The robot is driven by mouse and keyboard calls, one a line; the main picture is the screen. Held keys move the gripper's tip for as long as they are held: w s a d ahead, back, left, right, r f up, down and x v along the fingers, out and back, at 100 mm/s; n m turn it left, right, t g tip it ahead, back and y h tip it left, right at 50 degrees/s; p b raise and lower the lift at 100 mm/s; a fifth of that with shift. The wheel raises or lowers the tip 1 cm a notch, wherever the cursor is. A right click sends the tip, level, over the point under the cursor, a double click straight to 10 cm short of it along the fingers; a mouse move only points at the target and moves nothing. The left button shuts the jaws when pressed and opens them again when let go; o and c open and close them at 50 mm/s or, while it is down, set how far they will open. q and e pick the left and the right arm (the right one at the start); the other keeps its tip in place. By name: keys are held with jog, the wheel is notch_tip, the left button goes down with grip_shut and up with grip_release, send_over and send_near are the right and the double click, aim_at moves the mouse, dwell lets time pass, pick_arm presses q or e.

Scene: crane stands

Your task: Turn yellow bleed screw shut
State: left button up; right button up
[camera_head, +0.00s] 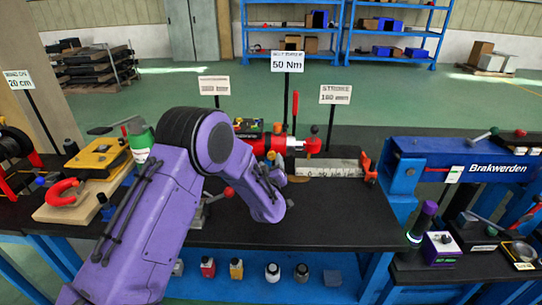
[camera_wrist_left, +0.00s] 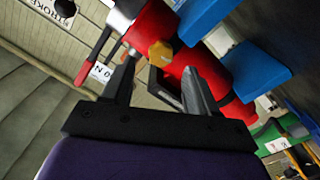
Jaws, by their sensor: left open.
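The yellow bleed screw (camera_wrist_left: 160,53) shows as a small knob on the red cylinder (camera_wrist_left: 155,22) in the left wrist view. My left gripper (camera_wrist_left: 158,72) is open, with one finger on each side of the screw in the picture. I cannot tell whether a finger touches it. In the head view the red cylinder (camera_head: 262,146) lies on the dark bench behind my purple left arm. My left gripper (camera_head: 272,176) is at the cylinder's front there, mostly hidden by the wrist. I cannot make out the screw in the head view. My right gripper is not in view.
An upright red lever (camera_head: 295,108) stands by the cylinder. A pale scale block (camera_head: 330,168) lies to its right, and a blue Brakwerden beam (camera_head: 455,172) is further right. The bench front (camera_head: 335,222) is clear.

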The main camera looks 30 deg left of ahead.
aim_at(271, 156)
pick_arm(q)
jog(key=x, duration=0.5)
jog(key=shift+p, duration=0.3)
jog(key=shift+c, duration=0.3)
jog(key=c, duration=1)
